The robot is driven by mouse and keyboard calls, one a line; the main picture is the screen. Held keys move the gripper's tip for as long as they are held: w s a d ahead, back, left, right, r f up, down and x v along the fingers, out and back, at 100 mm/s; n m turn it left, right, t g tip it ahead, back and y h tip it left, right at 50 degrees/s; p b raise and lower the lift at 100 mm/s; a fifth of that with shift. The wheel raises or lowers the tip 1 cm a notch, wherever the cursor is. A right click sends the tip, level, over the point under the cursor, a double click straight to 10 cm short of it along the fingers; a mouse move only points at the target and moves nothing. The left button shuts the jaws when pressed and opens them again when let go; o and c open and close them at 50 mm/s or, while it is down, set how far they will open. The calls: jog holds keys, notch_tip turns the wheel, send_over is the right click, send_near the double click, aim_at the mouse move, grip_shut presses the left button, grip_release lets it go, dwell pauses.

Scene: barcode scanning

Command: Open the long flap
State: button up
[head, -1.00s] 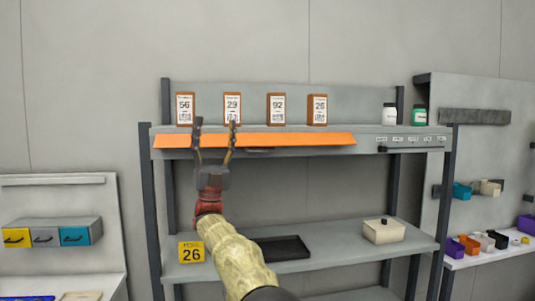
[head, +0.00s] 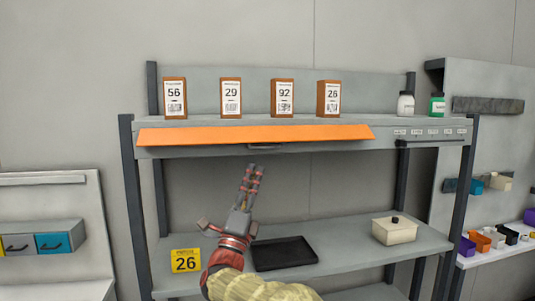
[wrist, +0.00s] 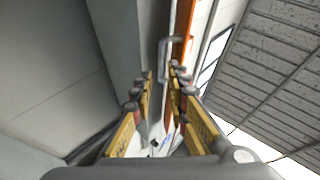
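The long flap (head: 255,134) is an orange strip along the front of the upper shelf, sloping outward. A grey bar handle (head: 265,147) sits just under its lower edge, near the middle. My gripper (head: 253,168) is just below the handle, fingers pointing up. In the wrist view, the handle (wrist: 165,48) is ahead of the fingertips, roughly in line with the gap between them, and the orange flap (wrist: 184,35) runs beside it. My gripper (wrist: 161,74) is open there, with a gap between the fingertips and nothing held. I see no contact with the handle.
Several brown boxes with number labels (head: 231,98) and two jars (head: 405,103) stand on top of the shelf. Space between the shelves is mostly free.

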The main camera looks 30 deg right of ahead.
aim_at(261, 153)
jog(key=w+d+r+m, duration=0.1)
jog(key=w+d+r, duration=0.3)
jog(key=r, duration=0.1)
jog(key=shift+r, duration=0.2)
dwell(0.3)
jog(key=shift+s, duration=0.1)
jog(key=shift+c, duration=0.5)
grip_shut()
